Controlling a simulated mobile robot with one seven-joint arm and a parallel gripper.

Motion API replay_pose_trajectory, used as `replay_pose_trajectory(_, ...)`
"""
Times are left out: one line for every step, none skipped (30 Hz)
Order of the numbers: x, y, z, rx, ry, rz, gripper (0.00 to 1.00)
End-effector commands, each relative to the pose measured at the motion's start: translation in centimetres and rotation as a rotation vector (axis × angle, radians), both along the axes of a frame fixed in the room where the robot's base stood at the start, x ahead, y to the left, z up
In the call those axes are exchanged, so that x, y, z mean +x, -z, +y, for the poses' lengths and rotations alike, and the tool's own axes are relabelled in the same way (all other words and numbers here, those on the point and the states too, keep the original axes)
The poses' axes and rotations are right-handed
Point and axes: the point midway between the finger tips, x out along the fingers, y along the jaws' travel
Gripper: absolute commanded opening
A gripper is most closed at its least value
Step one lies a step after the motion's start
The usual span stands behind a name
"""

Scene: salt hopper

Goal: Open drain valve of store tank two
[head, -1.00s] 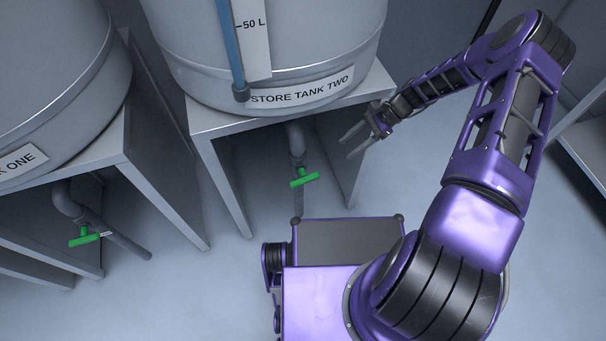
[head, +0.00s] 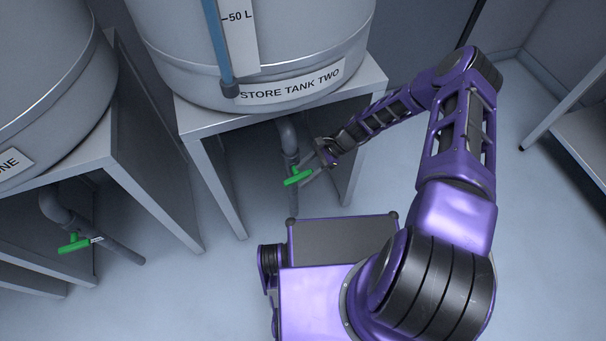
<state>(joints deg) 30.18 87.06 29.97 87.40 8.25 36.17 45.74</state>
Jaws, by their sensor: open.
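Store tank two (head: 250,50) is a large pale grey tank with a "STORE TANK TWO" label, standing on a grey stand (head: 212,122). Its drain pipe (head: 287,135) comes down under the stand. The drain valve's green handle (head: 297,177) sits low on that pipe and lies crosswise, slightly tilted. My gripper (head: 309,173) is open at the right end of the green handle, its fingers pointing left and down. I cannot tell whether the fingers touch the handle or straddle it. The valve body behind the handle is mostly hidden.
Store tank one (head: 45,75) stands at the left on its own stand, with a similar green valve handle (head: 75,243) below. The right front leg (head: 353,178) of tank two's stand is close to my arm. A grey shelf (head: 585,140) is at the right. Floor between is clear.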

Motion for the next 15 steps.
replay_pose_trajectory(-0.03,0.22,0.21,0.000,0.000,-0.001,0.57)
replay_pose_trajectory(-0.04,0.29,0.28,-0.001,0.000,-0.002,0.57)
replay_pose_trajectory(-0.06,0.35,0.34,-0.001,0.000,-0.002,0.57)
replay_pose_trajectory(-0.06,0.38,0.36,-0.001,0.000,-0.002,0.57)
replay_pose_trajectory(-0.07,0.40,0.38,-0.001,0.000,-0.002,0.57)
replay_pose_trajectory(-0.07,0.40,0.38,-0.001,0.000,-0.002,0.57)
replay_pose_trajectory(-0.07,0.40,0.38,-0.001,0.000,-0.002,0.57)
replay_pose_trajectory(-0.07,0.39,0.37,-0.001,0.000,-0.002,0.57)
replay_pose_trajectory(-0.08,0.39,0.37,-0.001,0.001,-0.001,0.57)
replay_pose_trajectory(-0.07,0.39,0.36,-0.001,0.001,-0.001,0.57)
replay_pose_trajectory(-0.07,0.39,0.36,-0.001,0.001,-0.001,0.56)
replay_pose_trajectory(-0.07,0.39,0.36,-0.001,0.001,-0.001,0.48)
replay_pose_trajectory(-0.08,0.38,0.35,-0.001,0.001,-0.001,0.43)
replay_pose_trajectory(-0.08,0.38,0.35,-0.001,0.001,-0.001,0.38)
replay_pose_trajectory(-0.07,0.38,0.33,-0.001,0.001,-0.001,0.30)
